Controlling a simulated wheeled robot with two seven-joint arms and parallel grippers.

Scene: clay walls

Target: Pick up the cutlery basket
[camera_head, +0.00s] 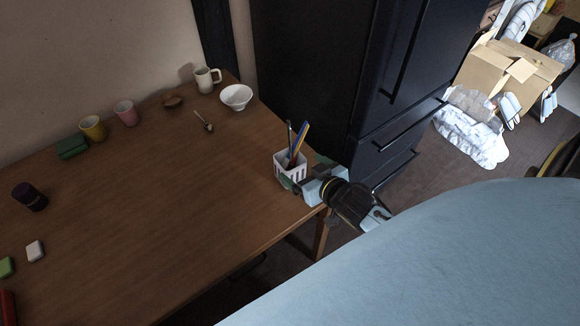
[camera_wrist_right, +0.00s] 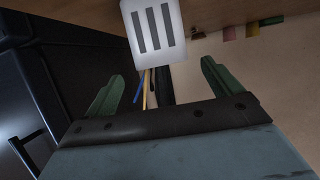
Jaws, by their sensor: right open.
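The white slotted cutlery basket (camera_head: 288,172) stands upright near the right corner of the wooden table, with a few long blue, yellow and dark items sticking up out of it. My right gripper (camera_head: 306,174) is at the table's corner, close against the basket's right side, with its green fingers open. In the right wrist view the basket (camera_wrist_right: 153,28) appears upside down, ahead of and between the two spread fingers of the gripper (camera_wrist_right: 162,70). Whether either finger touches it, I cannot tell. My left gripper is not in view.
The wooden table (camera_head: 150,210) holds a white bowl (camera_head: 236,97), a white mug (camera_head: 207,79), a spoon-like item (camera_head: 204,121), and pink (camera_head: 125,113) and yellow (camera_head: 93,129) cups farther back. A dark fridge (camera_head: 330,70) stands close behind the basket. The table's middle is clear.

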